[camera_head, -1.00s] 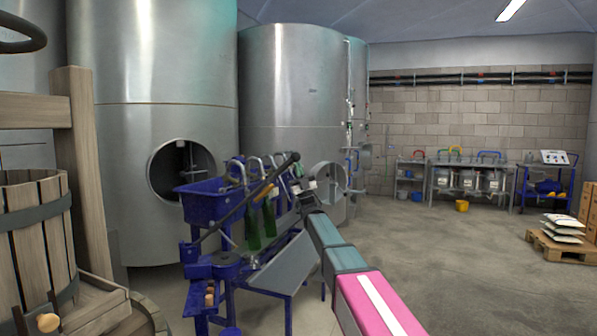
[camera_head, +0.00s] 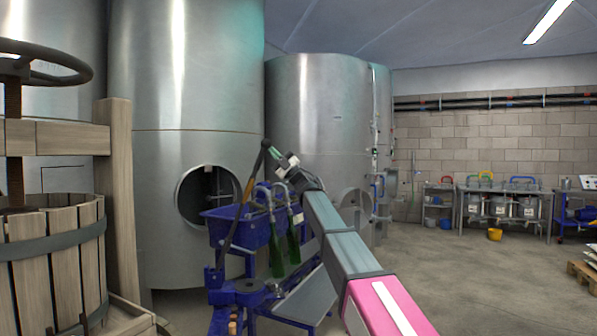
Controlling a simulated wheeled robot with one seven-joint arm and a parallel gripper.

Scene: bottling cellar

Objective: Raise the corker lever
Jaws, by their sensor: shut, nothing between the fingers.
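The corker lever (camera_head: 240,200) is a long dark bar with a black knob at its top and a yellowish-brown part along it. It rises steeply from the blue corker (camera_head: 236,292), leaning to the right. My gripper (camera_head: 280,161) is at the end of my arm, just right of and a little below the knob. Its fingers are small here; it is shut with nothing held. I cannot tell whether it touches the lever. Several green bottles (camera_head: 276,257) hang at the bottle filler with the blue trough (camera_head: 236,228), behind the lever.
A wooden press (camera_head: 50,250) stands at the left. Large steel tanks (camera_head: 195,90) stand behind the corker. The floor right of my arm is clear.

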